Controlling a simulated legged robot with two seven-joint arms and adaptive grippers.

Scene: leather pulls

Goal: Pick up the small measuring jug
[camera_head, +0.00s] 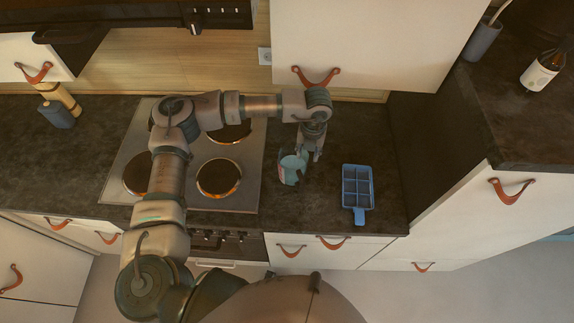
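The small measuring jug (291,170) looks pale teal with a reddish mark on its left side. It stands on the dark counter, just right of the stove. My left gripper (309,156) reaches down from above at the jug's right upper edge, and its fingers overlap the jug in the picture. The fingers look somewhat apart, but I cannot tell whether they grip the jug's wall or handle. Part of the jug's far right side is hidden by the fingers. My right gripper is not in view.
A blue compartment tray (360,212) with a handle lies right of the jug. The stove (245,193) with several round plates is on the left, under my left arm. A tall cabinet side (420,150) bounds the counter on the right. A wall cabinet (365,40) hangs behind.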

